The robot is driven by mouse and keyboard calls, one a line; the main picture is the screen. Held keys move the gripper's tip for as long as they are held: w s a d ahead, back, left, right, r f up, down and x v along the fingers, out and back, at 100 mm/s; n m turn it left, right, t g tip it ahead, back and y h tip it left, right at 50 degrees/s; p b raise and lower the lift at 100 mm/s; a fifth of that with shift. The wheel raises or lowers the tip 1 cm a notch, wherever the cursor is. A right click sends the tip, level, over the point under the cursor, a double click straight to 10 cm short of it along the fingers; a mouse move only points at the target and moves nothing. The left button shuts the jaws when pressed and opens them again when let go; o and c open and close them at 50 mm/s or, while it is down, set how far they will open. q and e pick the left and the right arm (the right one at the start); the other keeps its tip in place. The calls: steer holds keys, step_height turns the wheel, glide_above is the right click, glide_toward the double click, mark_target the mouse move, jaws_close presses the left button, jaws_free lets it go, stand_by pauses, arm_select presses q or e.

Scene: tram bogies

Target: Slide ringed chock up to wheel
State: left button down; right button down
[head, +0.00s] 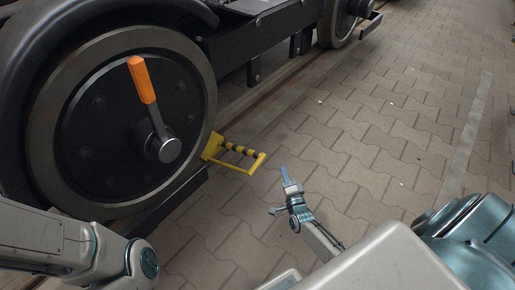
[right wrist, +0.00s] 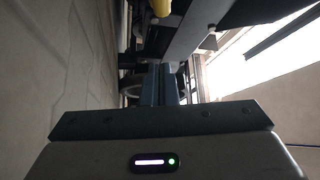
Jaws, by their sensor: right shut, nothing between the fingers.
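The yellow chock (head: 211,146) sits low at the right edge of the large tram wheel (head: 70,152). Whether the chock touches the wheel, I cannot tell. My right gripper (head: 287,174) is shut and empty, apart from the handle and to its lower right in the head view. Its closed fingers also show in the right wrist view (right wrist: 166,84), with a yellow part (right wrist: 161,7), likely of the chock, at the top edge. My left forearm shows at lower left; its gripper is out of view.
An orange-handled lever (head: 142,80) stands on the wheel hub. The dark bogie frame (head: 250,40) overhangs the rail (head: 275,97), with a second wheel (head: 340,20) farther along. The paved floor (head: 380,130) to the right is clear.

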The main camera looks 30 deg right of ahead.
steer(key=w+r+b, duration=0.1)
steer(key=w+b, duration=0.4)
steer(key=w, duration=0.3)
steer(key=shift+w+a, duration=0.2)
steer(key=shift+a, duration=0.25)
steer(key=s+a+p, duration=0.2)
steer(key=s+a, duration=0.1)
steer(key=a, duration=0.4)
steer(key=shift+a, duration=0.15)
stand_by(0.3)
